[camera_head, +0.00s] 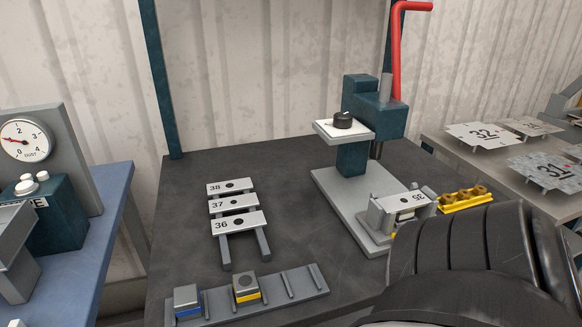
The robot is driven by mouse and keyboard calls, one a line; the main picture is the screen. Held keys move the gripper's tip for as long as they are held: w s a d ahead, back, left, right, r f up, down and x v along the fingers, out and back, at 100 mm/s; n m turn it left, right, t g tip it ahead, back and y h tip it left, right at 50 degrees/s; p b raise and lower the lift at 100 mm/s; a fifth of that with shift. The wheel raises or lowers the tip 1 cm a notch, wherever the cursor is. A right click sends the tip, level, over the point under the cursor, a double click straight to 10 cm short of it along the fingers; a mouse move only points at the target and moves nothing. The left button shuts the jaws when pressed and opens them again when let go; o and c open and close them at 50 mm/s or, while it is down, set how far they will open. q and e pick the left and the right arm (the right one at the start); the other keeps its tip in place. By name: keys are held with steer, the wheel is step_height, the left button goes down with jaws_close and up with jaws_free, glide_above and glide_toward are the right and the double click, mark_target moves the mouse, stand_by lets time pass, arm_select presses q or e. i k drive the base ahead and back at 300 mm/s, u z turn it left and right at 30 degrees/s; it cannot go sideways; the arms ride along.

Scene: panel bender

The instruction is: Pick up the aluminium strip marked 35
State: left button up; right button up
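The aluminium strip marked 35 (404,202) lies flat on the grey fixture (380,226) at the base of the green press (352,150). Its number reads upside down from here, and it has a dark hole near the middle. A dark ribbed part, likely my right arm, fills the lower right and covers the area in front of the strip. I see neither gripper's fingers, and nothing visible grips the strip.
Strips marked 38 (231,187), 37 (233,204) and 36 (237,223) lie on a two-rail rack. A slotted grey rail (273,298) holds two small blocks in front. A yellow holder (464,201) stands right of the strip. The dark tabletop (295,225) is clear centrally.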

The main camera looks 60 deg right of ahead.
mark_target(402, 202)
steer(key=u, duration=0.6)
steer(key=k, duration=1.25)
steer(key=z, duration=1.35)
